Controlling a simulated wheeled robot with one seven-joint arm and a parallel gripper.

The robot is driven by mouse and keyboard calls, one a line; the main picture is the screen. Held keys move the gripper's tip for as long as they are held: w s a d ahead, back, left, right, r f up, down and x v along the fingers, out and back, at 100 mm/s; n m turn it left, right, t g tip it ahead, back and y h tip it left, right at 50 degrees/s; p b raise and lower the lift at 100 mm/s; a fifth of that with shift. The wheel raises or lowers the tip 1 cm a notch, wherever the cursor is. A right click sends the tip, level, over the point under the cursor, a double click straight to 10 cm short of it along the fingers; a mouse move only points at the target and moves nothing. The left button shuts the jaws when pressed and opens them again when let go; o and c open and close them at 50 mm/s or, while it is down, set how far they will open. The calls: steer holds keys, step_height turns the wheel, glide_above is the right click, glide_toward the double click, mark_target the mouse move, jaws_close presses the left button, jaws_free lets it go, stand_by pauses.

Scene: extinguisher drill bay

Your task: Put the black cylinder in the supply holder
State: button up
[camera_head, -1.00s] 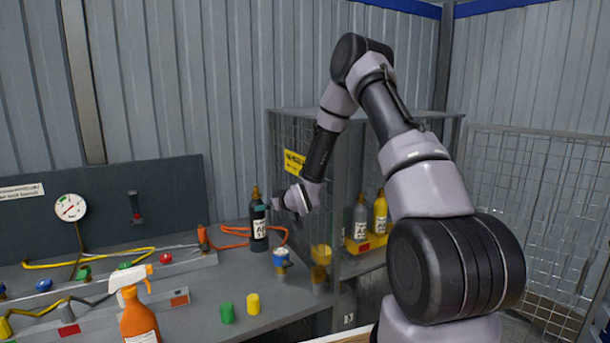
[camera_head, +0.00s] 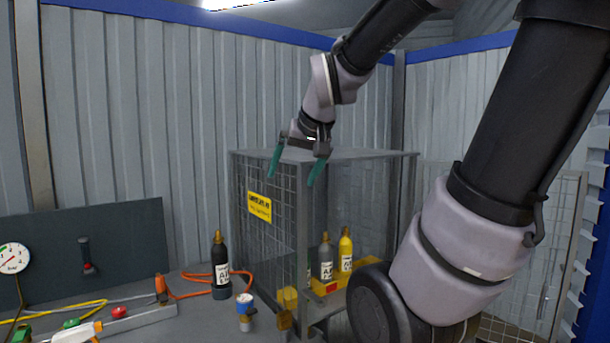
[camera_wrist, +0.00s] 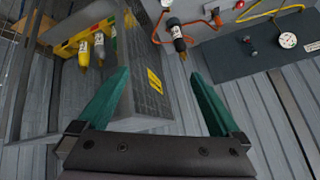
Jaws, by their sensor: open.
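The black cylinder (camera_head: 220,262), with a brass-coloured valve and a white label, stands upright at the back of the grey bench. Its foot is in or on a dark round base; I cannot tell whether that base is the supply holder. It also shows in the wrist view (camera_wrist: 177,36). My gripper (camera_head: 294,178) has its two teal fingers apart, with nothing between them. It is up and to the right of the cylinder, in front of the cage's upper part in the picture, clear of the cylinder. The wrist view shows the open fingers (camera_wrist: 158,76) too.
A mesh cage (camera_head: 345,205) stands right of the cylinder, with a yellow sign (camera_head: 260,206). Inside, a grey cylinder (camera_head: 325,262) and a yellow cylinder (camera_head: 345,250) stand in a yellow rack (camera_head: 362,285). An orange hose (camera_head: 190,295) curls around the black cylinder.

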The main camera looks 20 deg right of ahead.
steer(key=s+a+m+y, duration=0.1)
steer(key=s, duration=0.7)
steer(key=shift+s+r+g, duration=0.25)
steer(key=shift+s+g, duration=0.05)
steer(key=shift+g, duration=0.1)
